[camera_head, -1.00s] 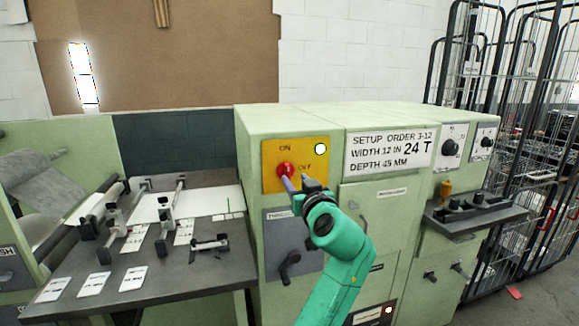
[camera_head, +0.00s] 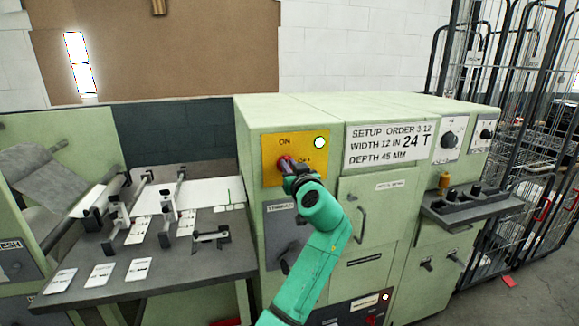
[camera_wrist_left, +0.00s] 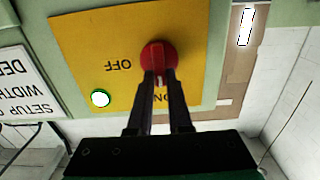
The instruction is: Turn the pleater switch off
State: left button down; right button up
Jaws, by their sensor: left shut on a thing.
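The pleater switch is a red rotary knob (camera_head: 284,163) on a yellow panel (camera_head: 276,177) marked ON and OFF, on the front of the pale green machine. A lit round lamp (camera_head: 319,142) with a green rim is at the panel's upper right. My left gripper (camera_head: 290,167) is at the knob and covers part of it in the head view. In the left wrist view, its two fingers (camera_wrist_left: 159,82) close on the red knob (camera_wrist_left: 158,57). The wrist view shows the panel upside down. My right gripper is not in view.
A setup order sign (camera_head: 389,144) is right of the panel. A dark shelf with knobs (camera_head: 470,205) juts out at the right, beside wire cages (camera_head: 535,130). A dark worktable (camera_head: 150,270) with cards and clamps is at the left.

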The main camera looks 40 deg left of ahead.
pick_arm(q)
jog(key=m+p, duration=0.2)
jog(key=m, duration=0.4)
jog(key=f+m+p, duration=0.1)
jog(key=m+p, duration=0.1)
jog(key=m, duration=0.4)
jog(key=w+m+p, duration=0.1)
jog(key=m+p, duration=0.1)
jog(key=m, duration=0.4)
jog(key=shift+d+f, duration=0.2)
jog(key=shift+d, duration=0.2)
dwell(0.4)
jog(key=c, duration=0.8)
grip_release()
jog(key=shift+c, duration=0.2)
jog(key=shift+d, duration=0.1)
